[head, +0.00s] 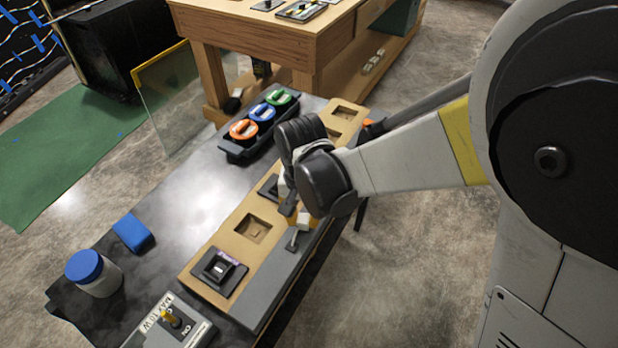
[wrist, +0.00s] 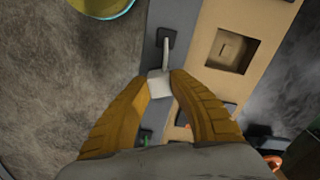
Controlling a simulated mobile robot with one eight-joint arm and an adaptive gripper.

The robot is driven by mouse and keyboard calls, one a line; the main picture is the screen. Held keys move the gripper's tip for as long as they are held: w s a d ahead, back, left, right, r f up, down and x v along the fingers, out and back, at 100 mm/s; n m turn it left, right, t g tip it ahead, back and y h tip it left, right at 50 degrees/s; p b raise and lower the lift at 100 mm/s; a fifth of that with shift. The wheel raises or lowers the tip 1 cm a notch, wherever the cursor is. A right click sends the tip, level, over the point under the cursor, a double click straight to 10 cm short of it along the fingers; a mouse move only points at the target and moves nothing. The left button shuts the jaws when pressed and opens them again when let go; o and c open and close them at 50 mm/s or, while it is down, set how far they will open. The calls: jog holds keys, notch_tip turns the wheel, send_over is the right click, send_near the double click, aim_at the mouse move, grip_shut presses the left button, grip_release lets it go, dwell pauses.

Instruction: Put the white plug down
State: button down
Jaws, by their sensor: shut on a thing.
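The white plug (wrist: 160,87) is a small white block between my fingertips in the wrist view. My gripper (wrist: 159,76) has orange-yellow fingers and is shut on it. In the head view my gripper (head: 303,217) is over the grey strip along the near edge of the console, with the white plug (head: 304,221) showing between its fingers. A short grey stem or cord runs from the plug to a dark square base (wrist: 166,39) on the grey strip. I cannot tell whether the plug touches the strip.
The tan console board (head: 217,256) has square recesses, one (head: 252,229) empty. A dark module (head: 219,271) sits at its left end. A tray (head: 234,151) holds orange, blue and green round pieces. A white jar (head: 95,275), blue block (head: 133,232) and switch box (head: 171,323) stand leftward.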

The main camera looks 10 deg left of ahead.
aim_at(303, 218)
jog(key=shift+f, duration=0.2)
jog(key=c, duration=1.3)
grip_release()
jog(key=shift+o, duration=0.2)
jog(key=shift+r, duration=0.15)
notch_tip(303, 218, up, 12)
jog(key=p, duration=0.5)
jog(key=s+d+r+t, duration=0.2)
jog(key=d+r+t, duration=0.1)
jog(key=d, duration=1)
jog(key=s+d+r+t, duration=0.2)
jog(key=d+r+t, duration=0.2)
jog(key=d, duration=0.9)
notch_tip(303, 218, up, 3)
jog(key=shift+f, duration=0.2)
